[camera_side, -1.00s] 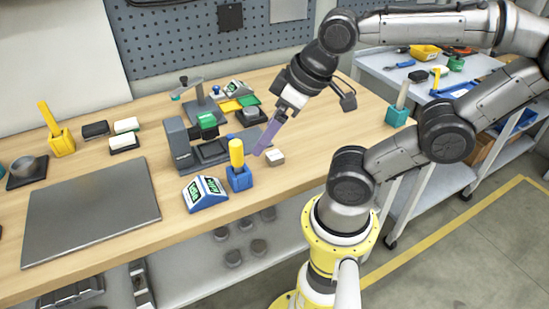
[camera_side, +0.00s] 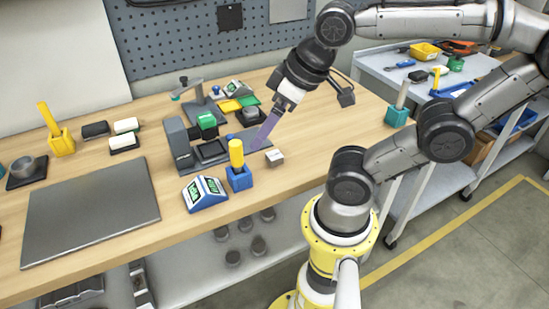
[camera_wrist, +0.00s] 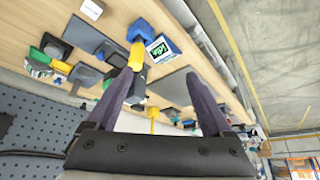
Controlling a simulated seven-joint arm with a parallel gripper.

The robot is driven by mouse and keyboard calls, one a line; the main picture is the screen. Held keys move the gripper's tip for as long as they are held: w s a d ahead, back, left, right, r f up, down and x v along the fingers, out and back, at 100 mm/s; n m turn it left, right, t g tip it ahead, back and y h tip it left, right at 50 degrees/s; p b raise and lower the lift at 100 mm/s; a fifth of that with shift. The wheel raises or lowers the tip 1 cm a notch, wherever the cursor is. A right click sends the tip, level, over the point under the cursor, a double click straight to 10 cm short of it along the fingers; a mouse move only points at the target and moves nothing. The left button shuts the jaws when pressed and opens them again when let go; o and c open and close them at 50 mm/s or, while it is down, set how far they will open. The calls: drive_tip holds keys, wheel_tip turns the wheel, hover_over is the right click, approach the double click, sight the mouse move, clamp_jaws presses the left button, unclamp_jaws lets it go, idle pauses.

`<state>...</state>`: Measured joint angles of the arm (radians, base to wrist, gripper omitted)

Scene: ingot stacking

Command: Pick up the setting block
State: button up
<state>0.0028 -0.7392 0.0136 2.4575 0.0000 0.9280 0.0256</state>
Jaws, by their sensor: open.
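A small pale block (camera_side: 274,157), which I take to be the setting block, lies on the wooden bench near its front edge. It also shows at the top of the wrist view (camera_wrist: 92,9). My gripper (camera_side: 257,146) is above the bench, tilted, with its purple fingers pointing down and left. Its fingertips appear close to the block's upper left, apart from it. In the wrist view my gripper (camera_wrist: 160,77) has its fingers spread with nothing held between them; the block is outside them.
A blue holder with a yellow handle (camera_side: 237,155) stands left of the block, beside a white-and-green display (camera_side: 204,193). A dark press-like fixture (camera_side: 178,143) stands behind them. A flat dark plate (camera_side: 90,212) covers the left bench.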

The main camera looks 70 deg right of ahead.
drive_tip(key=w+d+f+m+g, duration=0.1)
drive_tip(key=w+d+m+g, duration=0.3)
drive_tip(key=d, duration=0.3)
drive_tip(key=m+g, duration=0.2)
drive_tip(key=m, duration=0.3)
approach(274, 154)
drive_tip(key=shift+s+f, duration=0.3)
drive_tip(key=shift+f, duration=0.25)
drive_tip(key=shift+s+f, duration=0.25)
drive_tip(key=shift+f, duration=0.3)
drive_tip(key=shift+w+a+f, duration=0.1)
drive_tip(key=shift+w+f, duration=0.05)
drive_tip(key=shift+f, duration=1.45)
drive_tip(key=shift+w+f, duration=0.15)
drive_tip(key=shift+f, duration=1.45)
drive_tip(key=shift+c, duration=0.3)
clamp_jaws()
